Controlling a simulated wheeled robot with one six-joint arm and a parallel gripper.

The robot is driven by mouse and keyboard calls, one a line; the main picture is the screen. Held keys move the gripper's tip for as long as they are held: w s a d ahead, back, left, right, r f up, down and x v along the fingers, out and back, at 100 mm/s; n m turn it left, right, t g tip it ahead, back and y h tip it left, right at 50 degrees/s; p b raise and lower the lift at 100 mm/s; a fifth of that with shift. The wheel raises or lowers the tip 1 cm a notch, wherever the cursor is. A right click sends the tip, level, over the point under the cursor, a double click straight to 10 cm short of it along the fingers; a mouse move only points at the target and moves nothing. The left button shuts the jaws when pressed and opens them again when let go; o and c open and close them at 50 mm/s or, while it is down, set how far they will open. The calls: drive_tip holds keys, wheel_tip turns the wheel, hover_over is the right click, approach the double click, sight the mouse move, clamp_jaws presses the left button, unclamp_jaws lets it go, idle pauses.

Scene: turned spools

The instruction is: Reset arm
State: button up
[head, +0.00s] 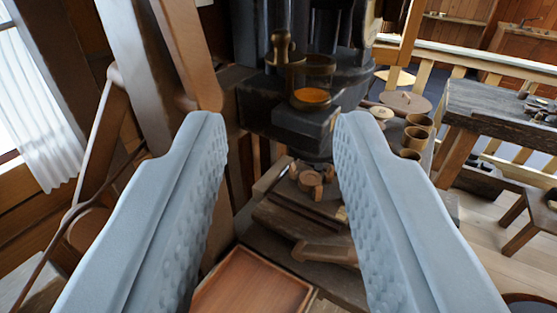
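My gripper (272,128) shows as two pale grey fingers with bumpy inner pads, reaching up from the lower left and lower right of the head view. The fingers stand wide apart with nothing held between them. The view past them is of a dark machine (330,120) with an orange round piece (312,96) on it. The rest of my arm is not in view.
A dark bench (500,108) stands at the right with small items on it. Wooden cups (418,121) stand right of the machine. A reddish-brown tray (250,285) lies low in the middle. Wooden posts (140,75) and a white curtain (38,115) are at the left. Open floor (480,240) shows at the right.

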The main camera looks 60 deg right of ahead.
drive_tip(key=shift+d, duration=0.1)
idle(0.4)
drive_tip(key=s+d+r+n+t+y, duration=0.1)
drive_tip(key=d+n+y, duration=0.25)
drive_tip(key=d, duration=0.65)
drive_tip(key=d+r+n+t+y, duration=0.25)
drive_tip(key=d+n, duration=0.25)
drive_tip(key=d, duration=0.6)
drive_tip(key=s+d+f+n+y, duration=0.25)
drive_tip(key=s+d+y, duration=0.2)
drive_tip(key=d, duration=0.25)
drive_tip(key=s+d+f+t+y, duration=0.1)
drive_tip(key=s+d+f, duration=0.4)
drive_tip(key=s, duration=0.7)
drive_tip(key=s+d+f+t+y, duration=0.2)
drive_tip(key=s+d+f, duration=0.3)
drive_tip(key=s+f, duration=0.4)
drive_tip(key=s+d+f+n+t+y, duration=0.1)
drive_tip(key=s+d+f, duration=0.4)
drive_tip(key=s, duration=1.1)
drive_tip(key=shift+d+f+t+y, duration=0.2)
drive_tip(key=shift+f+t+y, duration=0.4)
drive_tip(key=shift+f, duration=0.55)
